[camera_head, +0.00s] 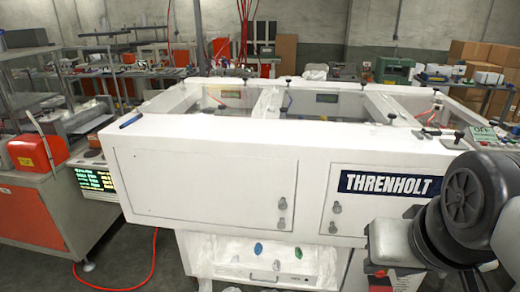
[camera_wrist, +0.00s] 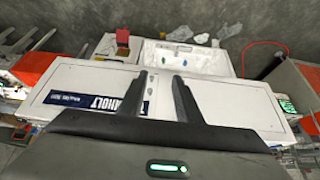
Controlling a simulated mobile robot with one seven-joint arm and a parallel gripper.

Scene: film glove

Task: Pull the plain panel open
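The plain panel (camera_head: 205,186) is a flat white door on the front left of the white machine. It looks closed, flush with the front. Two small grey latches (camera_head: 282,213) sit near its right edge. In the wrist view, which is turned over, the plain panel (camera_wrist: 238,104) lies to the right. My gripper (camera_wrist: 161,77) shows in the wrist view with its two dark fingers apart and nothing held. The fingers show over the strip between the two panels; contact cannot be told. In the head view the gripper is hidden or out of frame.
Beside it is a panel with a dark blue THRENHOLT label (camera_head: 390,183) and two latches (camera_head: 335,217) of its own. A white tray with coloured knobs (camera_head: 258,249) is below. A blue pen (camera_head: 131,120) lies on top. A bench with an orange box (camera_head: 38,152) stands left.

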